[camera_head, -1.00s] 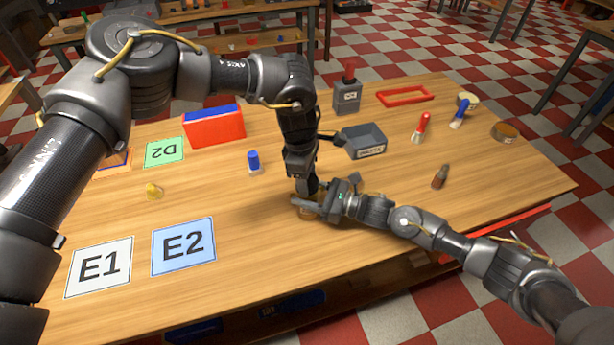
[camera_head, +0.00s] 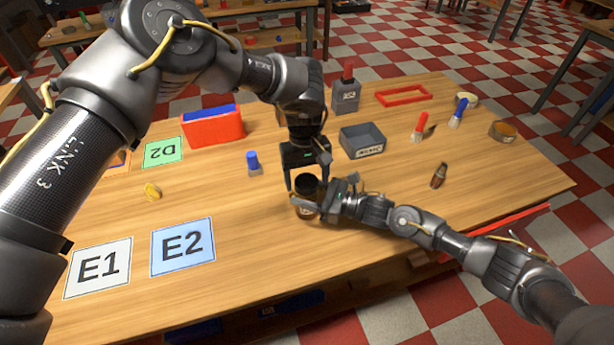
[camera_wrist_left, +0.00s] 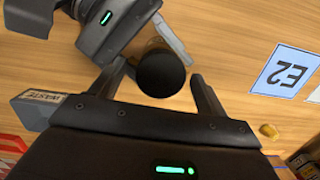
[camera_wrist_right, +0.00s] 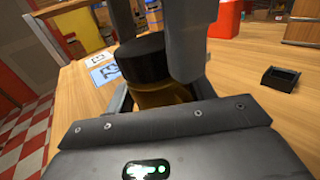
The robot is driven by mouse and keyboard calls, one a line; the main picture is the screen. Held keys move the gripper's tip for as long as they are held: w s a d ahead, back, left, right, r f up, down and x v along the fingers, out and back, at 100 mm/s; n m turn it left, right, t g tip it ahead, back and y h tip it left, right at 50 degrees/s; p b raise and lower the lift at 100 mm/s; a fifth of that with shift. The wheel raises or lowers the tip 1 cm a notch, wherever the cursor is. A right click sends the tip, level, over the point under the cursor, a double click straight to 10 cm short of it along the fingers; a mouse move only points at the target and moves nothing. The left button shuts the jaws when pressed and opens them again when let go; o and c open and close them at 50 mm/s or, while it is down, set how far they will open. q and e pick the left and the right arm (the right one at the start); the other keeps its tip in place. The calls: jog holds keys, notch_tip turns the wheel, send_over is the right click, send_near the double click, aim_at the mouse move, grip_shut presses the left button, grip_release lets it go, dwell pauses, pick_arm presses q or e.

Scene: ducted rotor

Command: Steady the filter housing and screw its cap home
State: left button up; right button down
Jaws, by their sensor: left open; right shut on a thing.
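The filter housing, an amber jar (camera_wrist_right: 160,95), stands upright near the table's middle front. My right gripper (camera_head: 318,205) is shut on its body from the right. The black cap (camera_head: 307,183) sits on top of the housing; it also shows in the left wrist view (camera_wrist_left: 161,74) and the right wrist view (camera_wrist_right: 146,60). My left gripper (camera_head: 308,176) points down over the cap, open, with a finger on either side. In the left wrist view gaps show between the fingers and the cap. The thread is hidden, so how tightly the cap sits cannot be told.
A grey bin (camera_head: 362,141) stands behind, to the right of my left gripper. A blue-topped piece (camera_head: 254,163) and a red box (camera_head: 212,127) stand to the left. A small brown bottle (camera_head: 439,175) stands to the right. The table's front strip is clear.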

pick_arm(q)
jog(key=shift+r, duration=2.3)
jog(key=shift+c, duration=0.3)
